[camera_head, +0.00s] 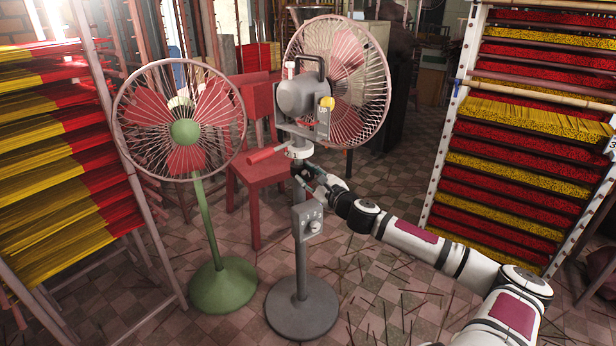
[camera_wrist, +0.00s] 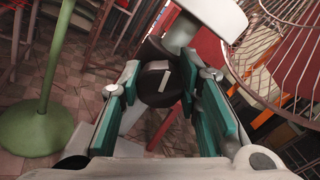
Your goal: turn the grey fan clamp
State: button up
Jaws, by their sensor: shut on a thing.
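The grey fan (camera_head: 302,100) stands upright on a round dark base (camera_head: 302,310), its caged red-bladed head facing right. Its clamp is a dark round knob with a pale stripe (camera_wrist: 154,84) on the pole, seen in the wrist view. My gripper (camera_head: 310,182) reaches the pole from the right, just below the fan's motor. In the wrist view, its teal-padded fingers (camera_wrist: 162,86) stand on either side of the knob and are shut on it. The head view mostly hides the knob behind the fingers.
A green fan (camera_head: 185,132) stands close on the left. A red chair (camera_head: 255,165) is behind the grey fan. Incense racks stand at the left (camera_head: 60,160) and right (camera_head: 530,130). Loose sticks lie on the tiled floor (camera_head: 385,300).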

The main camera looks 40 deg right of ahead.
jog(key=n+b, duration=0.1)
jog(key=n, duration=0.3)
jog(key=shift+a+f+n, duration=0.1)
jog(key=shift+n, duration=0.3)
jog(key=n+b, duration=0.1)
jog(key=n, duration=0.2)
jog(key=shift+n, duration=0.3)
jog(key=n+b, duration=0.1)
jog(key=n, duration=0.3)
jog(key=shift+f, duration=0.15)
jog(key=shift+n+b, duration=0.6)
jog(key=shift+n, duration=1.3)
jog(key=o, duration=1.2)
jog(key=shift+c, duration=0.2)
jog(key=shift+s, duration=0.1)
